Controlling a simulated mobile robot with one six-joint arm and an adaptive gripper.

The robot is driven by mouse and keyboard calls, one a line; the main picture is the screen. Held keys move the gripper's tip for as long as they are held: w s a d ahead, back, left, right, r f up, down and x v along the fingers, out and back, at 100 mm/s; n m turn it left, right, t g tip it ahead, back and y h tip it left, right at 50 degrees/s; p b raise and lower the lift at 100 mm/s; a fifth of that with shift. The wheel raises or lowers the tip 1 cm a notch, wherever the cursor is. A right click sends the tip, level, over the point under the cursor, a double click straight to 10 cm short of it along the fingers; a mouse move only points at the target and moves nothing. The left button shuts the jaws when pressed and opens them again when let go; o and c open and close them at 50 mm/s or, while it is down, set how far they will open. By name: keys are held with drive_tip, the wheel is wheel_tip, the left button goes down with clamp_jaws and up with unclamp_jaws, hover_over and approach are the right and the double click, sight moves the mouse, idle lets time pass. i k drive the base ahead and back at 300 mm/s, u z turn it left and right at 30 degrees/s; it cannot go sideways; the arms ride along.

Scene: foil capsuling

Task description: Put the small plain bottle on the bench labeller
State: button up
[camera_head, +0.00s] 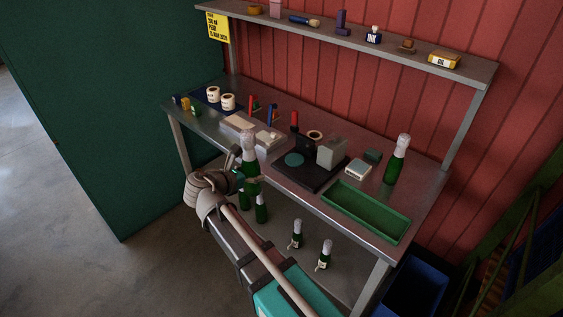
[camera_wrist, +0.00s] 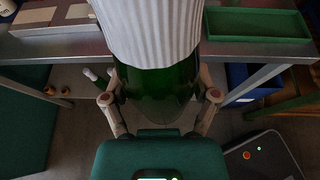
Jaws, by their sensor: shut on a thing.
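A green bottle (camera_head: 250,172) with a pale foil neck stands about upright in my gripper (camera_head: 246,181), in front of the bench's front edge. No label shows on its visible side. In the wrist view the bottle (camera_wrist: 157,88) fills the space between the two fingers of my gripper (camera_wrist: 160,97), which are shut around its green body; its ribbed white foil rises out of frame. The bench labeller seems to be the dark device (camera_head: 288,174) with a teal disc and a grey box, on the bench right of the bottle. No bottle stands on its disc.
A foil-topped green bottle (camera_head: 393,168) and a green tray (camera_head: 365,212) stand on the bench at right. White rolls (camera_head: 228,102) and pale blocks (camera_head: 238,123) are at left. Several bottles, including one small labelled one (camera_head: 325,256), stand below. A shelf (camera_head: 420,51) overhangs the back.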

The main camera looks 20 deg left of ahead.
sight(294, 158)
drive_tip(key=u, duration=0.85)
drive_tip(key=k, duration=0.6)
drive_tip(key=z, duration=0.4)
drive_tip(key=i, duration=1)
